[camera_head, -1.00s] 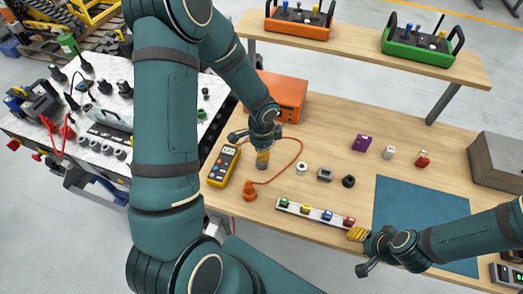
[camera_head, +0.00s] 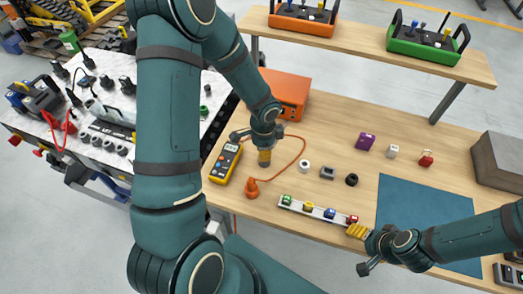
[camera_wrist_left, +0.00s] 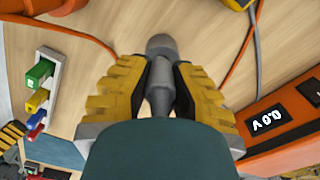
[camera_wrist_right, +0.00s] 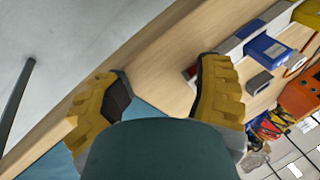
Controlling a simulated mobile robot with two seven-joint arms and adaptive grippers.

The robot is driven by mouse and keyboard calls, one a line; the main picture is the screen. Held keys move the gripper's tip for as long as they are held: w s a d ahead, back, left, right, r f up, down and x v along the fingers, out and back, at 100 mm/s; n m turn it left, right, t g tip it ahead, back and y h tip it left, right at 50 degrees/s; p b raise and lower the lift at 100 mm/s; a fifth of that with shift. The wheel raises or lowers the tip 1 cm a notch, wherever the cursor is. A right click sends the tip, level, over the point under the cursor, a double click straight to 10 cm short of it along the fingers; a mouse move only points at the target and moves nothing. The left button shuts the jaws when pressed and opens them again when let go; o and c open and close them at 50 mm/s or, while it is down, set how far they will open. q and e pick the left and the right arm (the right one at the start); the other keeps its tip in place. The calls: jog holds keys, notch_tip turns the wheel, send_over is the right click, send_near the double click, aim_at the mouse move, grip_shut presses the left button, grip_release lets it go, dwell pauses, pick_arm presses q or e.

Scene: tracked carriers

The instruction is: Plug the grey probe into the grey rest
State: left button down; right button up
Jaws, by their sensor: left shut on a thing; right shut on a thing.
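My left gripper (camera_head: 264,152) is over the wooden table, beside the multimeter, with its fingers pointing down. It is shut on the grey probe (camera_wrist_left: 158,85), whose rounded grey end (camera_wrist_left: 160,45) shows past the fingertips. A small grey block (camera_head: 327,173) lies to the right of this gripper, apart from it; it may be the grey rest, but I cannot tell surely. My right gripper (camera_head: 356,231) is at the table's front edge, at the right end of the white rail (camera_head: 315,210). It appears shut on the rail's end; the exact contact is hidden.
The yellow multimeter (camera_head: 225,163) and an orange cone-shaped piece (camera_head: 252,188) with an orange cord are close to the left gripper. A white ring (camera_head: 304,166) and a black ring (camera_head: 351,180) flank the grey block. An orange box (camera_head: 292,92) stands behind.

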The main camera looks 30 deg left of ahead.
pick_arm(q)
jog(key=shift+w+d+r+p, duration=0.1)
jog(key=shift+w+r+p, duration=0.05)
jog(key=shift+r+p, duration=0.5)
pick_arm(e)
jog(key=shift+d, duration=0.3)
pick_arm(q)
jog(key=shift+r, duration=0.2)
pick_arm(e)
jog(key=shift+a, duration=0.1)
pick_arm(q)
jog(key=shift+w, duration=0.15)
pick_arm(e)
jog(key=shift+r, duration=0.1)
dwell(0.9)
